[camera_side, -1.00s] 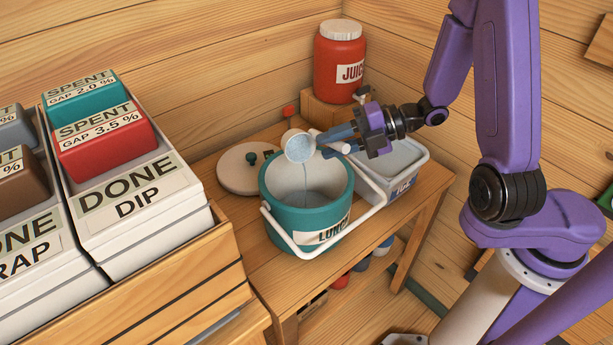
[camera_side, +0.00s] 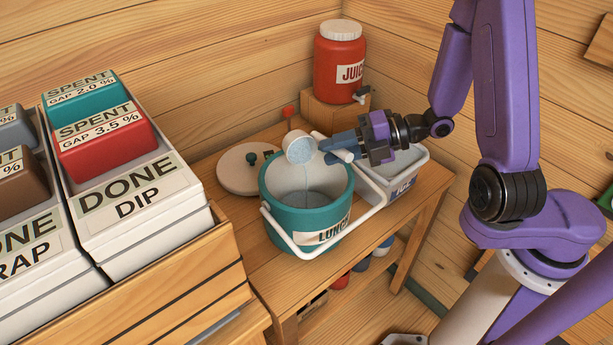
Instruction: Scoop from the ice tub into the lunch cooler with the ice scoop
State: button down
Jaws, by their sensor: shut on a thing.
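The lunch cooler (camera_side: 306,221) is a teal round tub with a white inside and a white handle hanging at its front. The ice scoop (camera_side: 299,149) is tilted over the cooler's back rim, with pale blue contents in its bowl and a thin stream falling into the cooler. A greyish layer shows on the cooler's floor. My gripper (camera_side: 342,146) is shut on the scoop's white handle, right of the bowl. The ice tub (camera_side: 413,181) is a white rectangular bin labelled ICE, right of the cooler and partly hidden behind my gripper.
A round white lid (camera_side: 236,177) with a teal knob lies left of the cooler on the wooden table (camera_side: 228,215). A red juice jug (camera_side: 340,66) stands on a wooden block behind. White bins labelled DONE (camera_side: 140,215) fill the left front.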

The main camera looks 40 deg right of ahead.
jog(key=shift+s+a+f+n+t, duration=0.2)
jog(key=shift+s+f+n+t, duration=0.45)
jog(key=shift+n, duration=0.25)
dwell(1.2)
jog(key=shift+s+a+f+n+t+y+b, duration=0.15)
jog(key=shift+s+f+n+t, duration=0.15)
jog(key=shift+f+n, duration=0.15)
jog(key=shift+s+d+f+n+t+y+b, duration=0.1)
jog(key=shift+s+f+n+t+y+b, duration=0.1)
jog(key=shift+f+n+t, duration=0.3)
jog(key=shift+s+a+f+n+t+y+b, duration=0.15)
jog(key=shift+s+f+n, duration=0.15)
jog(key=shift+n, duration=0.25)
dwell(1.6)
jog(key=shift+w, duration=0.1)
jog(key=shift+w+d+r+m+g+h, duration=0.2)
jog(key=shift+w+r+m+g, duration=0.25)
jog(key=shift+r+m+g, duration=0.3)
jog(key=shift+w+d+r+m+g+h, duration=0.1)
jog(key=shift+w+r+m+g+h, duration=0.2)
jog(key=shift+w+r+m+g, duration=0.45)
jog(key=shift+s+t, duration=0.3)
